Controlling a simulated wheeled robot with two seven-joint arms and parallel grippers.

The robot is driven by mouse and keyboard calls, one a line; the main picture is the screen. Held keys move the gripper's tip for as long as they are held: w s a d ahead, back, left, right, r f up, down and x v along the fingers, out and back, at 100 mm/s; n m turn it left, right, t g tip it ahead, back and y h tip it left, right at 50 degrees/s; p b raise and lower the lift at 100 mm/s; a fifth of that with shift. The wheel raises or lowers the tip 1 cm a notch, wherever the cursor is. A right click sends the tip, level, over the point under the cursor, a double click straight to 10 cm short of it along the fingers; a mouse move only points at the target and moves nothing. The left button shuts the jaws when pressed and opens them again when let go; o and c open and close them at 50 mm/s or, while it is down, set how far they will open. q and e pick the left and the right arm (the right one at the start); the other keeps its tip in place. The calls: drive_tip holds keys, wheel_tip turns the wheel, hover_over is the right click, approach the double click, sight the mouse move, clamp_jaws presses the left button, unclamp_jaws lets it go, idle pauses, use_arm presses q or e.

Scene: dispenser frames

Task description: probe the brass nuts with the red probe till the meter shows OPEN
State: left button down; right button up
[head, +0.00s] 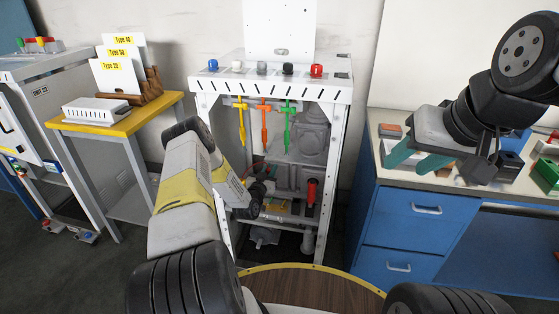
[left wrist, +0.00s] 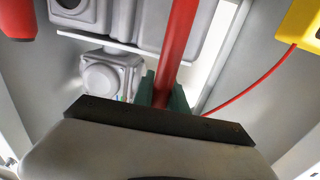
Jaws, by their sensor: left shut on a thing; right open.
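In the left wrist view my left gripper (left wrist: 163,92) has its green fingers shut on a red rod, the red probe (left wrist: 178,45), which runs up out of the picture. A thin red lead (left wrist: 262,88) runs to a yellow block (left wrist: 303,28) at the upper right; I cannot tell whether this is the meter, and no reading shows. In the head view my left arm reaches into the open white dispenser frame (head: 336,92), its fingers hard to make out. My right gripper (head: 418,160) is open and empty above the right counter. I cannot make out the brass nuts.
Yellow, orange and green tools (head: 264,115) hang under the frame's top. A red cylinder (head: 311,191) stands inside on the right. Blue drawers (head: 410,225) flank the frame on the right. A yellow-topped table (head: 135,122) with type cards stands left.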

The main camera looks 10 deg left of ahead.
use_arm(q)
drive_tip(key=shift+w+a+f, duration=0.2)
drive_tip(key=shift+w+f, duration=0.25)
drive_tip(key=shift+w+a+f, duration=0.2)
drive_tip(key=shift+w+f, duration=0.2)
drive_tip(key=shift+f, duration=0.05)
drive_tip(key=shift+s, duration=0.1)
drive_tip(key=shift+f, duration=3.05)
drive_tip(key=shift+r, duration=0.1)
drive_tip(key=shift+r, duration=2.45)
